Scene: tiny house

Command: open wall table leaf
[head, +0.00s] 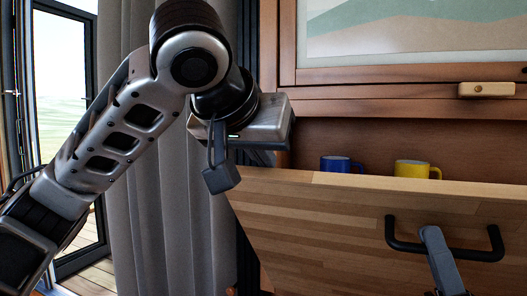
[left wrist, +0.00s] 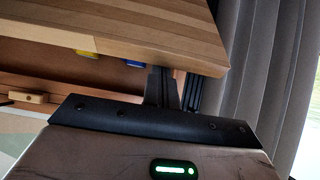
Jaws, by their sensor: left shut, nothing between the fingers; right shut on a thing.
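The wall table leaf (head: 330,215) is a light wooden panel that stands tilted out from the wall, with a gap behind its upper edge. It carries a black bar handle (head: 490,252). My right gripper (head: 431,240) is shut on the handle; most of its arm is out of frame. My left gripper (head: 264,157) is shut and empty beside the leaf's upper left corner. In the left wrist view its closed fingers (left wrist: 165,86) are close to the leaf's edge (left wrist: 180,48); I cannot tell whether they touch.
A blue mug (head: 340,164) and a yellow mug (head: 411,169) stand in the recess behind the leaf. A framed wooden cabinet door (head: 400,76) with a small latch (head: 486,89) is above. A grey curtain (head: 150,200) and a glass door (head: 62,130) are at left.

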